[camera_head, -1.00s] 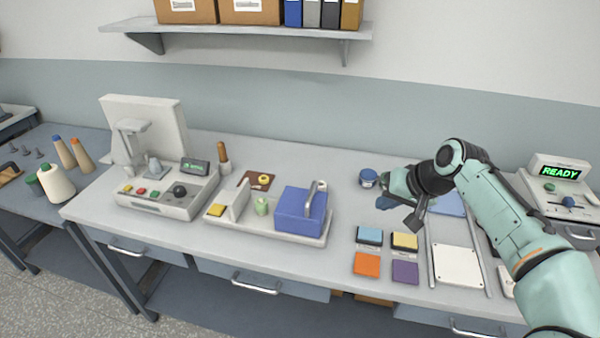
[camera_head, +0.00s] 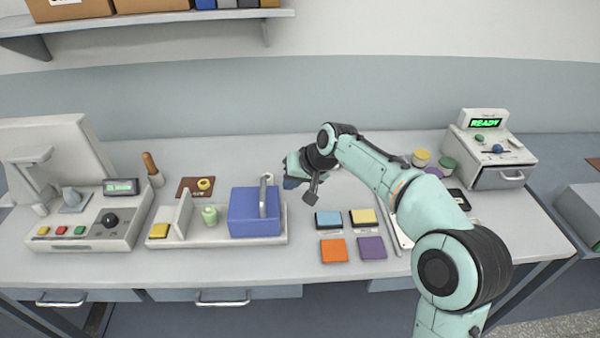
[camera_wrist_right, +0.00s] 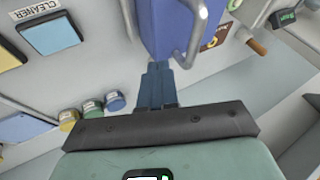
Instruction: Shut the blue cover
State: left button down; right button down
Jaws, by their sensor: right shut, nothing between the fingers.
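The blue cover (camera_head: 253,215) is a box-like block with a grey bar handle (camera_head: 264,195). It sits over the right part of a pale tray (camera_head: 215,241). A green bobbin (camera_head: 209,215) stands uncovered on the tray to its left, beside an upright white plate (camera_head: 182,216). My right gripper (camera_head: 290,183) is shut and empty, just right of the cover. In the right wrist view its fingertips (camera_wrist_right: 157,70) point at the cover (camera_wrist_right: 160,25), close to the handle (camera_wrist_right: 192,40); I cannot tell whether they touch. My left gripper is out of view.
Colored pads, such as an orange one (camera_head: 334,250), lie right of the tray. A control box (camera_head: 90,225) stands left of it. Small jars (camera_wrist_right: 92,108) stand near my right gripper. The ready-display machine (camera_head: 492,150) is at the back right. Table in front of the tray is clear.

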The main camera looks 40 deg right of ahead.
aim_at(275, 204)
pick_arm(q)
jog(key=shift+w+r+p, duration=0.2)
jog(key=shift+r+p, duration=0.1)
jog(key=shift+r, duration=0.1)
pick_arm(e)
jog(key=shift+w+a+f, duration=0.4)
jog(key=shift+w+a, duration=0.3)
jog(key=shift+a, duration=0.2)
jog(key=shift+w+a+f, duration=0.35)
jog(key=shift+w+a, duration=0.3)
jog(key=shift+a, duration=0.2)
